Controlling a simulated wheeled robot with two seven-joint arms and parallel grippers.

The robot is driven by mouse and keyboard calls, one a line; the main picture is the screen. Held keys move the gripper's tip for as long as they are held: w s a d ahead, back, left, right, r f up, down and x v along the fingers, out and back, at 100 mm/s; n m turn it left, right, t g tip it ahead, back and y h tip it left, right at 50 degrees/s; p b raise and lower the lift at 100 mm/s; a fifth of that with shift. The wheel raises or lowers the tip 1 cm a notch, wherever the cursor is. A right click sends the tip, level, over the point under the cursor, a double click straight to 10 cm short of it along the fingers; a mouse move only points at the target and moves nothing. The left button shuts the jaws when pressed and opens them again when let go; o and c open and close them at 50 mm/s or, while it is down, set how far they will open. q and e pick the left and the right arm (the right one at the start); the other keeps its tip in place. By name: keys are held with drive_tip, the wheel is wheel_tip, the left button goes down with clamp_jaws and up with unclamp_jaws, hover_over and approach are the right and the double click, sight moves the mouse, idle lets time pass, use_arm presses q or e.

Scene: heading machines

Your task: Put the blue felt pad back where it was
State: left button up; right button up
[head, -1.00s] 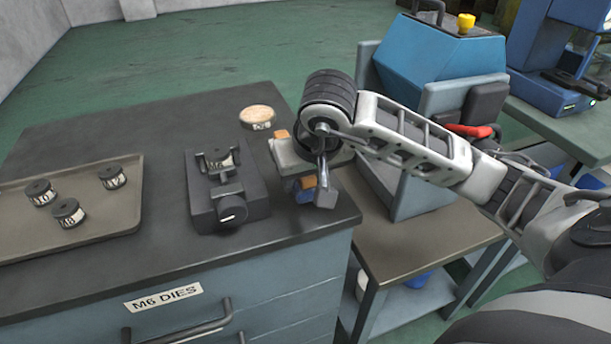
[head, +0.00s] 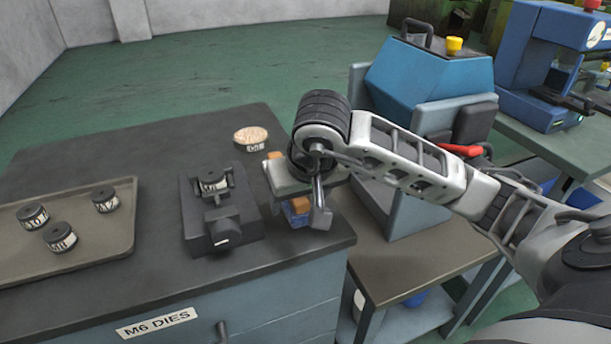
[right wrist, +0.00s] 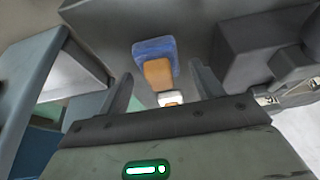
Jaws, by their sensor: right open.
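The blue felt pad (head: 297,218) lies near the right front corner of the dark cabinet top, partly hidden by my right gripper. An orange-brown wooden piece (head: 299,204) rests on it, and orange-brown also shows behind the gripper. In the right wrist view, the blue pad (right wrist: 153,47) and the wooden piece (right wrist: 158,73) lie beyond and between the fingers. My right gripper (right wrist: 163,80) is open and points down over the pad; whether it touches anything cannot be told. My left gripper is not in view.
A black die fixture (head: 215,210) stands left of the pad. A round tin (head: 251,138) is behind it. A tray (head: 90,253) with black dies lies further left. A blue machine (head: 425,75) stands on the lower bench at right.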

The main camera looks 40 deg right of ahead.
use_arm(q)
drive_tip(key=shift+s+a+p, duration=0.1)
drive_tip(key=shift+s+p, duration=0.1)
drive_tip(key=shift+p, duration=0.35)
use_arm(e)
drive_tip(key=v, duration=1.1)
drive_tip(key=shift+f, duration=0.15)
